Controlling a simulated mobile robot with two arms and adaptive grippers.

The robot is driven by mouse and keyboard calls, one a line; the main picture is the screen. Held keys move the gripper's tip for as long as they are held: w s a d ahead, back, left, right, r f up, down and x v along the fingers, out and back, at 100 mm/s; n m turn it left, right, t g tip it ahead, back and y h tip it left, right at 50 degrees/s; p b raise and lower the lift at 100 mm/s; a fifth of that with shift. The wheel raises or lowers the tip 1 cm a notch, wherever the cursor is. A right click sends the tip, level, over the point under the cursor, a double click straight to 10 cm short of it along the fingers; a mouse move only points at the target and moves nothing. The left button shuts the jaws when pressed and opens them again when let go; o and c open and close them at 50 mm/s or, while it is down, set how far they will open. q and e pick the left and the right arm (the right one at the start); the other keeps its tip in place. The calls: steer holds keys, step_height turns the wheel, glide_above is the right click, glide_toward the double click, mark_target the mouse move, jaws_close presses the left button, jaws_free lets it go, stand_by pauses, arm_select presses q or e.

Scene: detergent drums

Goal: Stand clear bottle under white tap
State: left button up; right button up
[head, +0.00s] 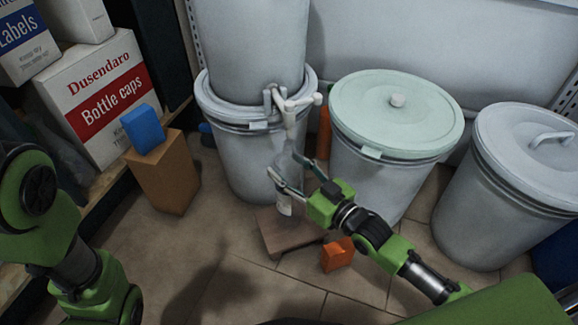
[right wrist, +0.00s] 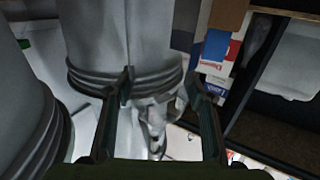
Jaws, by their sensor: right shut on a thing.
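The clear bottle (head: 284,198) is held by my right gripper (head: 284,172), whose fingers are on either side of it. It appears roughly upright, above a brown wooden board (head: 290,238) on the floor. In the right wrist view the bottle (right wrist: 156,125) shows between the fingers of the gripper (right wrist: 158,85). The white tap (head: 291,108) juts from the low front of the upper grey drum (head: 250,45). The bottle's top is just below the tap in the head view; the exact gap and alignment are hard to tell. My left gripper is out of view.
The upper drum stands on a lidded drum (head: 240,165). Two more lidded drums (head: 397,110) (head: 530,150) stand to the right. An orange block (head: 337,255) lies beside the board. At left, a brown box (head: 165,180) carries a blue block (head: 143,128). Front floor is mostly clear.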

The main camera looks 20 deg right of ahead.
steer(key=shift+f, duration=0.4)
stand_by(0.6)
stand_by(0.7)
stand_by(0.4)
steer(key=o, duration=0.8)
steer(key=shift+o, duration=0.2)
steer(key=o, duration=0.6)
